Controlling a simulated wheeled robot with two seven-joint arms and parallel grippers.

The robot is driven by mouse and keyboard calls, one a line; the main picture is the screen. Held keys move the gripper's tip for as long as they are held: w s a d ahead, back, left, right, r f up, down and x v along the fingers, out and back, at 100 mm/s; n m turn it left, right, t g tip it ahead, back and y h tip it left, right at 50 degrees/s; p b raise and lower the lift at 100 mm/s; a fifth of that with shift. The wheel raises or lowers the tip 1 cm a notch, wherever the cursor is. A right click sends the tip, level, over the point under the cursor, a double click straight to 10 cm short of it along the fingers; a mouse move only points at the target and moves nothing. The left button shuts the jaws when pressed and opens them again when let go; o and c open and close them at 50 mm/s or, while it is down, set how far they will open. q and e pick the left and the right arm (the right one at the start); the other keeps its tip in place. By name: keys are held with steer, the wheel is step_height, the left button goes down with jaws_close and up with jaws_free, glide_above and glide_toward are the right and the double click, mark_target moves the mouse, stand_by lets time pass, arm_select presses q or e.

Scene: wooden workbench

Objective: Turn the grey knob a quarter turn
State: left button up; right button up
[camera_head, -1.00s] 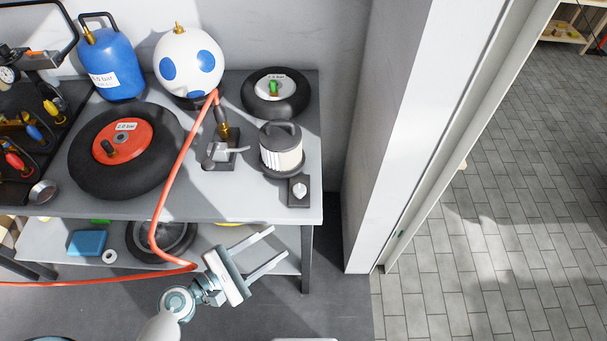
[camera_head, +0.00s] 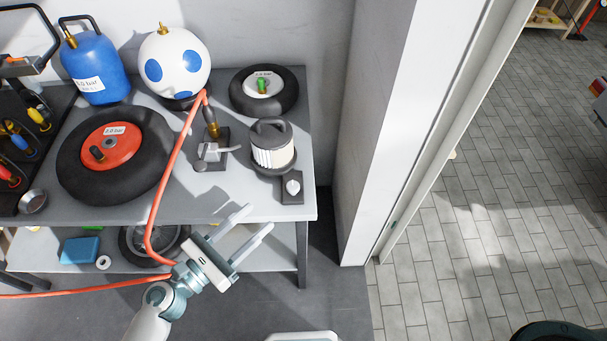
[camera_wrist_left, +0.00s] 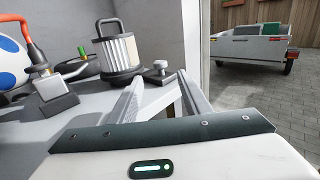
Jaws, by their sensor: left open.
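The grey knob (camera_head: 293,186) sits on a small dark base at the front right corner of the bench. It also shows in the left wrist view (camera_wrist_left: 160,66), just beyond my fingers. My left gripper (camera_head: 259,218) is open and empty. In the head view it is in front of the bench's front edge, to the left of and nearer than the knob, apart from it. In the wrist view the two fingers (camera_wrist_left: 157,92) point toward the bench corner. My right gripper is not in view.
A lantern-like canister (camera_head: 272,150) stands just behind the knob. A clamp-like fixture (camera_head: 212,152) and an orange hose (camera_head: 166,185) lie further left. Wheels, a blue tank (camera_head: 95,70) and a white ball (camera_head: 174,62) fill the bench. A white wall post (camera_head: 385,130) stands right.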

mark_target(292, 187)
arm_select(q)
steer(key=shift+w, duration=0.1)
steer(key=p+x, duration=0.5)
steer(key=x, duration=1.1)
steer(key=shift+w+d, duration=0.4)
steer(key=shift+d, duration=0.1)
steer(key=shift+f, duration=0.1)
steer(key=c, duration=1)
